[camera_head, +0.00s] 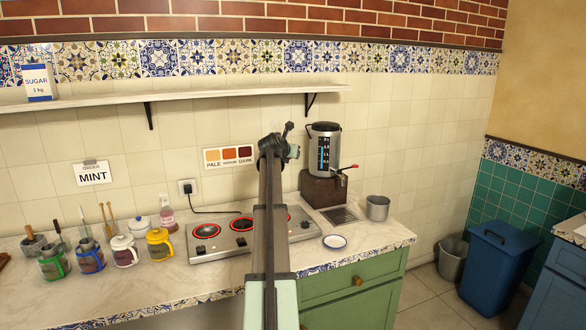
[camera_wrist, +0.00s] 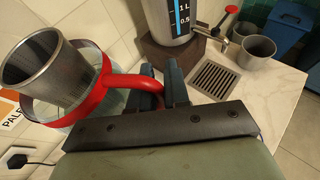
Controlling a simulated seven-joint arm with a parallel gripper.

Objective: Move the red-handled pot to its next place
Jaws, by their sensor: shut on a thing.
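The red-handled pot (camera_wrist: 98,62) is in the left of the wrist view. It has a red rim and handle, a clear body and a metal strainer basket (camera_wrist: 35,68) in its top. My gripper (camera_wrist: 160,88) is shut on the red handle, with dark fingers around it. In the head view my gripper (camera_head: 286,143) is raised in front of the tiled wall, left of the steel urn (camera_head: 323,160). My arm hides the pot there. The urn stands on a brown base, with a red-handled tap (camera_head: 342,176) above a drip grate (camera_head: 340,215). The grate also shows in the wrist view (camera_wrist: 214,79).
A hotplate unit (camera_head: 238,250) with red-ringed plates sits below my arm. Pots with green, blue, white and yellow handles stand at left. A steel cup (camera_head: 377,208) and small white dish (camera_head: 335,242) are at right. A shelf (camera_head: 190,97) and colour card (camera_head: 228,156) are behind.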

